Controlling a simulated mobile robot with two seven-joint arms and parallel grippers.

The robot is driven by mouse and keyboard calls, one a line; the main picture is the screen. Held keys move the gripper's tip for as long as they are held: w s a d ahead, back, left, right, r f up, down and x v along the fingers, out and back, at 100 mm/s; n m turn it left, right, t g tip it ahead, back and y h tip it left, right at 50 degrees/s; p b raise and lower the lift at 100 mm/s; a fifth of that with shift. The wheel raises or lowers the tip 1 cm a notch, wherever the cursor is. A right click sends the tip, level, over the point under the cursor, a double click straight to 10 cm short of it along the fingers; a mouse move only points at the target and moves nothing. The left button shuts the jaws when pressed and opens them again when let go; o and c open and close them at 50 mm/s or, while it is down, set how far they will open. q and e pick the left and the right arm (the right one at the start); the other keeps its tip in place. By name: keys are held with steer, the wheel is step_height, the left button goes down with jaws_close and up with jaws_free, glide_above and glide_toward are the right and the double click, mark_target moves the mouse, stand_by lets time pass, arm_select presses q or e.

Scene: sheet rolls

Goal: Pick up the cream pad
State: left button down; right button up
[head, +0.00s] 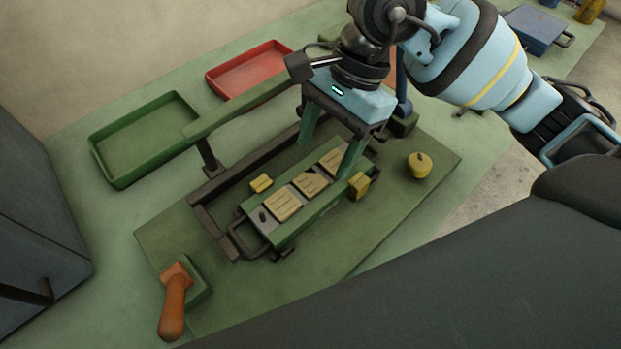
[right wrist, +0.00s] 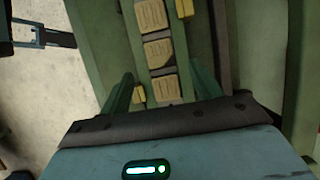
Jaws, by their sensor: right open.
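Three cream pads with lined tops lie in a row on a narrow green carriage (head: 306,216). The nearest pad (head: 284,205) is at the left end, the second pad (head: 311,183) in the middle, and the third pad (head: 334,160) at the far end, under my right gripper (head: 326,158). In the right wrist view, the third pad (right wrist: 166,90) lies between the two green fingers of my right gripper (right wrist: 163,82), which is open. Whether the fingers touch anything is unclear. My left gripper is not in view.
Dark rails frame the carriage on a green board (head: 400,215). Yellow blocks (head: 261,183) (head: 359,186) sit beside it, and a yellow knob (head: 419,165) stands to the right. A wooden-handled tool (head: 173,305) is at front left. Green (head: 123,176) and red (head: 238,79) trays lie behind.

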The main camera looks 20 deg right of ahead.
mark_target(313, 181)
steer(key=shift+x, duration=2.55)
steer(key=shift+s+a, duration=0.1)
steer(key=shift+s, duration=0.1)
steer(key=shift+s, duration=0.1)
steer(key=c, duration=1)
